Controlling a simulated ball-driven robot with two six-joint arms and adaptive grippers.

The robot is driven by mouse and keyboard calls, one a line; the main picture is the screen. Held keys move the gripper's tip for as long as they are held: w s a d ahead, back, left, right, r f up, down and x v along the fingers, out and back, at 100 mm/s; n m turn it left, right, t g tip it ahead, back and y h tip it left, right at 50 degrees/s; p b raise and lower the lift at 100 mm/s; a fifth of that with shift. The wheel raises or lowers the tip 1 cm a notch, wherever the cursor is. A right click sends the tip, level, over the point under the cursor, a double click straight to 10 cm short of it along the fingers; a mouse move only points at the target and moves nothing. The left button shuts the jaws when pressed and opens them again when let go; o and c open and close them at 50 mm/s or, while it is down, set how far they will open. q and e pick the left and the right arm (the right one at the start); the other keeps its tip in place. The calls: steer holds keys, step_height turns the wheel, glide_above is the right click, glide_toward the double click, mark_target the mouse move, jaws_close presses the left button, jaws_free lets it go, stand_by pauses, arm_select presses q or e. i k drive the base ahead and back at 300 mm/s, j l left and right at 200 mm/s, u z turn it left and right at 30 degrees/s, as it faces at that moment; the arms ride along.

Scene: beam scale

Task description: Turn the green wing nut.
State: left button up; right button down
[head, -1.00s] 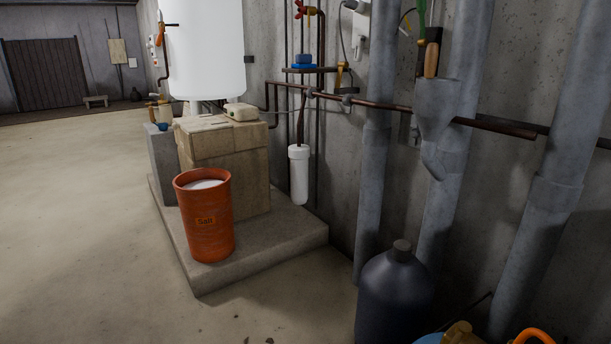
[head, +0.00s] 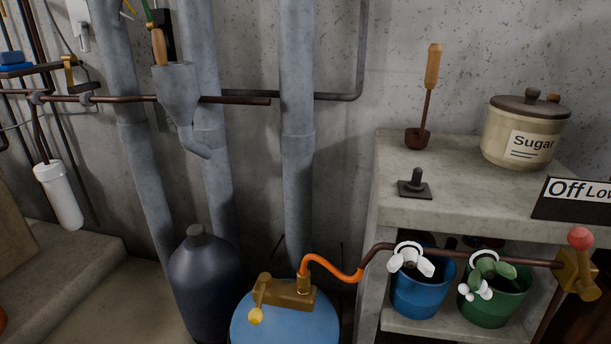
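The green wing nut (head: 495,268) is in the lower right of the head view. It sits on a brown pipe (head: 520,261) that runs along the front of a concrete shelf unit, in front of a green bucket (head: 497,307). A small white lobed piece (head: 475,289) shows just below and left of it. A white wing nut (head: 409,260) sits on the same pipe further left, in front of a blue bucket (head: 418,296). Neither of my grippers is in view.
A blue tank (head: 285,327) with a brass valve (head: 284,294) connects to the pipe by an orange hose (head: 333,268). A brass fitting with a red knob (head: 580,239) is at the pipe's right end. A sugar jar (head: 524,134) and plunger-like tool (head: 426,100) stand on the shelf.

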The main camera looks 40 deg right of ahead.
mark_target(486, 266)
steer(key=l+z, duration=0.15)
steer(key=z, duration=2.25)
